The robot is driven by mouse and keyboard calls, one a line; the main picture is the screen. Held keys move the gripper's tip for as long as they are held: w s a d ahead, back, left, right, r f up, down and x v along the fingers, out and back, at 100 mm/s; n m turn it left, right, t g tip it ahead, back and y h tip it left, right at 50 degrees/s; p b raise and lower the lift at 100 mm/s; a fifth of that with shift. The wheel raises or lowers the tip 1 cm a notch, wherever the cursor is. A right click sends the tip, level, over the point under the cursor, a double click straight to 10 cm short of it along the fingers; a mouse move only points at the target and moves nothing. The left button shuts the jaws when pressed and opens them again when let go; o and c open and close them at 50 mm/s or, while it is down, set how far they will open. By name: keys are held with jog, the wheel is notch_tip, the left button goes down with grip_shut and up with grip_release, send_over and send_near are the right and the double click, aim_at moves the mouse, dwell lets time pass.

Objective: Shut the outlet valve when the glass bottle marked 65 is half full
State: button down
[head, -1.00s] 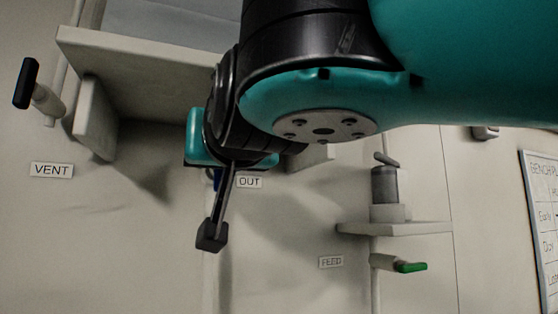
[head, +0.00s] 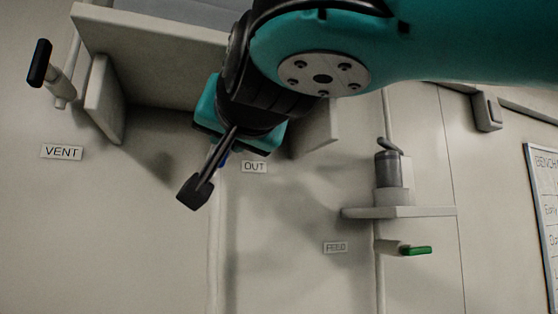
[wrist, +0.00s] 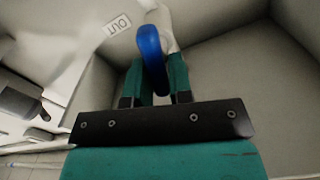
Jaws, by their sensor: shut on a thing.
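The outlet valve has a blue handle (wrist: 152,55), upright in the wrist view beside the label OUT (wrist: 118,25). My gripper (wrist: 155,88) is shut on this handle, with a teal finger on either side of it. In the head view a small bit of blue (head: 223,160) shows below my gripper's teal body, left of the OUT label (head: 254,167); the fingertips are hidden there. The glass bottle marked 65 cannot be made out in either view, so its level is not visible.
A black-handled valve (head: 40,63) sits above the VENT label (head: 62,152). A green-handled valve (head: 416,250) is right of the FEED label (head: 335,247), under a small shelf (head: 420,212) bearing a grey cylinder (head: 388,170). A larger shelf (head: 150,62) overhangs my gripper.

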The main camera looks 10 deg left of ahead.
jog(key=m+b, duration=0.1)
jog(key=m, duration=0.1)
jog(key=m+b, duration=0.1)
jog(key=b, duration=0.1)
jog(key=shift+w+d+f+m, duration=0.15)
jog(key=shift+d+f+m, duration=0.05)
jog(key=shift+f+m, duration=0.2)
jog(key=shift+w+d+f+m+b, duration=0.15)
jog(key=shift+m+b, duration=0.75)
jog(key=shift+m, duration=0.9)
jog(key=shift+s+d+f+m+b, duration=0.15)
jog(key=shift+m+b, duration=0.8)
jog(key=shift+m, duration=0.85)
jog(key=shift+w+f+m+b, duration=0.15)
jog(key=shift+m+b, duration=0.75)
jog(key=shift+m, duration=0.9)
jog(key=c, duration=1.1)
grip_release()
